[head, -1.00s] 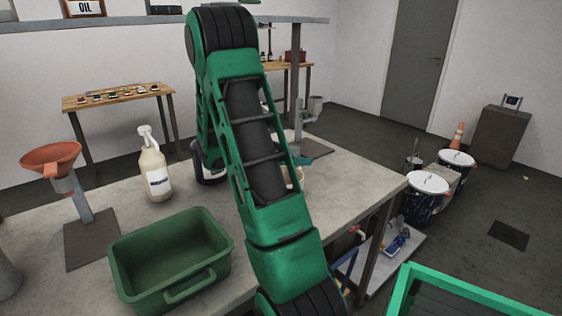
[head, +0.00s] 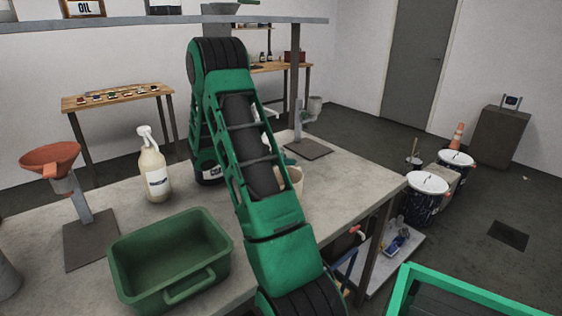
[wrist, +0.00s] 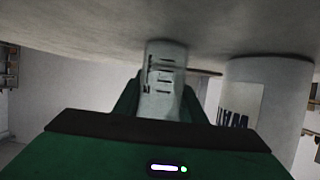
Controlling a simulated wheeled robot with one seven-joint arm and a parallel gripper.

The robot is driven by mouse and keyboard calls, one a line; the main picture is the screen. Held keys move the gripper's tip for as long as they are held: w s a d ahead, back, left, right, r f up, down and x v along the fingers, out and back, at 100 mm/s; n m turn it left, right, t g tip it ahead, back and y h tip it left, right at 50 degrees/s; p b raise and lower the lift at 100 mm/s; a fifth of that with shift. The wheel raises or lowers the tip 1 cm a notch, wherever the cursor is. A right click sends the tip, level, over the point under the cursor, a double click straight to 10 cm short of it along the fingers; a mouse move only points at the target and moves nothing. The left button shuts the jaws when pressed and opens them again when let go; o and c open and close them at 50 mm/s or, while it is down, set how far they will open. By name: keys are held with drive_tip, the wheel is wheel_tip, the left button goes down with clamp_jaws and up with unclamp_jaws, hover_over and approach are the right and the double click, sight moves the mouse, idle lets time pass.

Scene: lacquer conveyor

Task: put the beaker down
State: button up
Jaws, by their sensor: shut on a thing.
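The beaker (wrist: 162,78) is pale, with dark measuring marks, and shows in the middle of the wrist view. My gripper (wrist: 160,103) is shut on it, with a green finger on each side. The wrist picture shows the bench top upside down, along its upper edge. The beaker's far end is close to that surface; I cannot tell whether it touches. In the head view my arm hides the gripper, and I cannot make out the beaker for sure.
A large white labelled container (wrist: 262,95) stands close beside the beaker. On the bench (head: 345,185) are a green bin (head: 130,247), a pump bottle (head: 154,170), an orange funnel on a stand (head: 50,158) and a cream tub (head: 293,183) partly behind my arm.

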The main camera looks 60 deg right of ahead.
drive_tip(key=o, duration=1.1)
drive_tip(key=shift+a+r, duration=0.1)
drive_tip(key=shift+a, duration=0.05)
drive_tip(key=v, duration=0.7)
drive_tip(key=shift+a, duration=0.1)
